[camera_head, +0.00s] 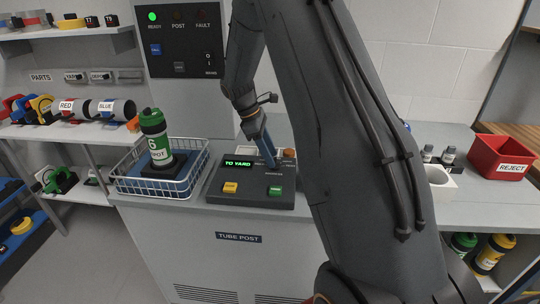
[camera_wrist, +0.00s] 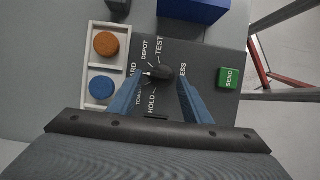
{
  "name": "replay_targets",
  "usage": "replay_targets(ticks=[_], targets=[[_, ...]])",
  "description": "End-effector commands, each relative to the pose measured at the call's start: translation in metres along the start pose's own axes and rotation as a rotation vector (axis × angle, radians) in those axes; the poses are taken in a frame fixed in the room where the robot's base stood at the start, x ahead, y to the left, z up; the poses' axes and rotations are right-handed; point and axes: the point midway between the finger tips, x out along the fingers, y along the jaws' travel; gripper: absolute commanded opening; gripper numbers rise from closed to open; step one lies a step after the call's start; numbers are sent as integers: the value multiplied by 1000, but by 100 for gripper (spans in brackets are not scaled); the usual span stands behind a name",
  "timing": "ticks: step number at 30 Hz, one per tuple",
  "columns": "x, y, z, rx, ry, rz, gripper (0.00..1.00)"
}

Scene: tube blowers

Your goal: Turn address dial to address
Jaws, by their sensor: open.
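The address dial (camera_wrist: 162,76) is a dark round knob on the grey console, ringed by labels including DEPOT, TEST and HOLD; others are partly covered. Its white mark points left in the wrist view, toward a label ending in "ARD". The console (camera_head: 245,200) has a lit green display (camera_head: 238,164) reading "TO YARD". My gripper (camera_wrist: 161,86) is open, with its blue fingers on either side of the dial; I cannot tell whether they touch it. In the head view my gripper (camera_head: 269,160) points down at the console and hides the dial.
A green SEND button (camera_wrist: 229,78) and a yellow button (camera_head: 230,187) sit on the console. A white tray (camera_wrist: 103,73) holds orange and blue discs. A wire basket (camera_head: 190,184) left of the console holds a green carrier (camera_head: 154,125) marked 6. A red REJECT bin (camera_head: 500,152) stands right.

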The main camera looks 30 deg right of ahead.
Motion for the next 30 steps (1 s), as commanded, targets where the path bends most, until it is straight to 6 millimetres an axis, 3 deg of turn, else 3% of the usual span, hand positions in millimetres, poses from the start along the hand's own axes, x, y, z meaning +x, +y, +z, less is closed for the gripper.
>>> replay_targets(ticks=[9,15,30], targets=[[-49,1,-2,1,3,4,44],[-70,1,-1,0,1,2,44],[-74,0,0,0,1,1,44]])
